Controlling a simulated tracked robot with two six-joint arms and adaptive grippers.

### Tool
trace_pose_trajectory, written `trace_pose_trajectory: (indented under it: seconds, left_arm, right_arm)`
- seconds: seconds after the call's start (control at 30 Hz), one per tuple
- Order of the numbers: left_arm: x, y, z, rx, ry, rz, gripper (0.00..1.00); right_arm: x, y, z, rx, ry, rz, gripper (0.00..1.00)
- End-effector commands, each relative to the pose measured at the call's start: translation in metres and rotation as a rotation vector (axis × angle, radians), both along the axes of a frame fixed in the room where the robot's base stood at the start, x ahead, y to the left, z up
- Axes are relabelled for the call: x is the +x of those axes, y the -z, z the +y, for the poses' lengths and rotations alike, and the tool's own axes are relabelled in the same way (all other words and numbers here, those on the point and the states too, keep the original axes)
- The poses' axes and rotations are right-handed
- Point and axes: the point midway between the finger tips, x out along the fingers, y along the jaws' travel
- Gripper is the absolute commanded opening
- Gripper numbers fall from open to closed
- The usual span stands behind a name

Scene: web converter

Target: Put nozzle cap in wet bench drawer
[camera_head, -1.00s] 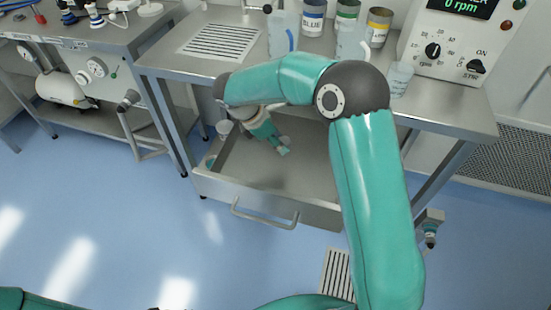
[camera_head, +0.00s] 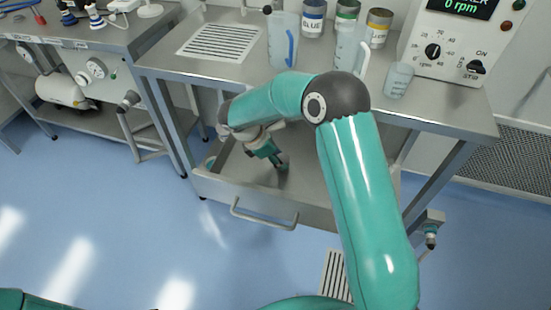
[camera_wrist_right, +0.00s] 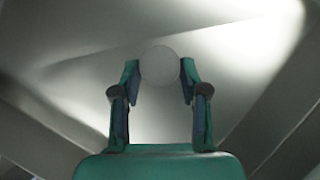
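The wet bench drawer (camera_head: 215,185) is pulled open under the bench top, its handle facing me. My right gripper (camera_head: 283,163) reaches down inside the drawer, over its floor. In the right wrist view a round grey thing, which I take for the nozzle cap (camera_wrist_right: 160,66), sits between the two fingertips, which touch it on both sides. The cap is too small to make out clearly in the head view. My left gripper is out of view; only a bit of its arm shows at the lower left.
The steel bench top (camera_head: 240,74) above the drawer carries jugs, colour tins (camera_head: 346,20), a beaker (camera_head: 397,80) and a control box (camera_head: 455,45). A second bench (camera_head: 100,38) stands at the left. The blue floor before the drawer is clear.

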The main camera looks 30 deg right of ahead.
Motion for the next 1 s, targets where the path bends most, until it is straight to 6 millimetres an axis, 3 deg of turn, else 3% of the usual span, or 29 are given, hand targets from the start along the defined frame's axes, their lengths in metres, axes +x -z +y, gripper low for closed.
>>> trace_pose_trajectory:
  seconds: [0.1, 0.53, 1.0]
  left_arm:
    - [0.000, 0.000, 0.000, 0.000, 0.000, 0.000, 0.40]
    - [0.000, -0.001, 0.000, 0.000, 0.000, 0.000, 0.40]
    - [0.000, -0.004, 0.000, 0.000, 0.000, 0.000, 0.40]
  right_arm:
    - [0.000, 0.000, 0.000, 0.000, 0.000, 0.000, 0.65]
    - [0.002, -0.008, 0.003, -0.001, -0.001, -0.003, 0.65]
    - [0.012, -0.082, 0.043, 0.000, -0.003, -0.003, 0.65]
